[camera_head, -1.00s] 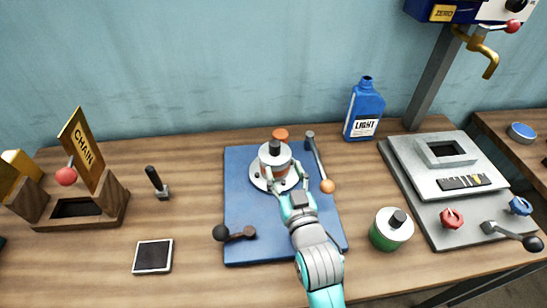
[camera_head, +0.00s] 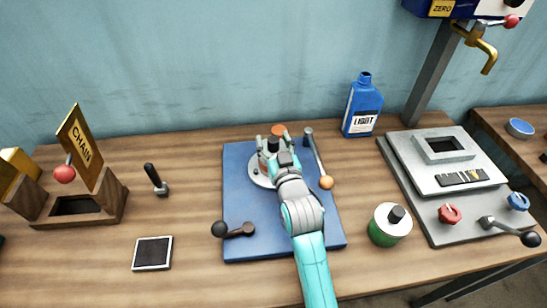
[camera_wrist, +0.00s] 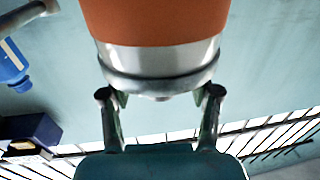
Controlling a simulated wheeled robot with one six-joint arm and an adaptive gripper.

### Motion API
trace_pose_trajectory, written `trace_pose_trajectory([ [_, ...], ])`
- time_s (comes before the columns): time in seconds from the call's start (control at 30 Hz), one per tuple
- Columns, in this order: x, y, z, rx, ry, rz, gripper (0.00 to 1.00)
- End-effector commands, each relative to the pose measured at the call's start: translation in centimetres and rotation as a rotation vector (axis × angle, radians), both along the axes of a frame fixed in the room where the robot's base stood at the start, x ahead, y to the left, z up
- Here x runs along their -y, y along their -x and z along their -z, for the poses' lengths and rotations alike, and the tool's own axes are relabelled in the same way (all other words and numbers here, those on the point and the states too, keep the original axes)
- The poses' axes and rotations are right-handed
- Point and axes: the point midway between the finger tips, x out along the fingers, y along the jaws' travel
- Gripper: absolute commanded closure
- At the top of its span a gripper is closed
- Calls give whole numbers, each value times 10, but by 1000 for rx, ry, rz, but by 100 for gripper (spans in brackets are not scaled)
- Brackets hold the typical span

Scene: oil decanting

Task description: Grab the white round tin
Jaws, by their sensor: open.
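A round tin (camera_head: 264,164) with a pale metal top, an orange-red band and a dark cap stands on a pale round base (camera_head: 256,175) on the blue mat (camera_head: 240,205). My gripper (camera_head: 273,146) is open over this tin and hides much of it. In the wrist view the tin (camera_wrist: 155,22) shows its orange band and shiny metal rim, with my gripper's fingers (camera_wrist: 160,94) on either side of the rim. I cannot tell whether they touch it. A second round tin (camera_head: 381,233), white-topped with a green band and black cap, stands to the right of the mat.
A blue LIGHT bottle (camera_head: 362,105) stands behind, right of the mat. A hammer-like tool (camera_head: 317,154) and a dark-knobbed handle (camera_head: 236,231) lie on the mat. A grey machine plate (camera_head: 430,205) is at the right, a wooden CHAIN box (camera_head: 108,202) at the left.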

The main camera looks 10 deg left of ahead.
Motion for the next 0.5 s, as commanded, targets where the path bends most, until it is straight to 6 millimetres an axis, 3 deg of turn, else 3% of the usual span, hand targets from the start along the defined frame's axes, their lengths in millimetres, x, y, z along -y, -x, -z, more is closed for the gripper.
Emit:
trace_pose_trajectory([
  [0.13, 0, 0, 0, 0, 0, 0, 38],
  [0.4, 0, 0, 0, 0, 0, 0, 100],
  [0.5, 0, 0, 0, 0, 0, 0, 100],
])
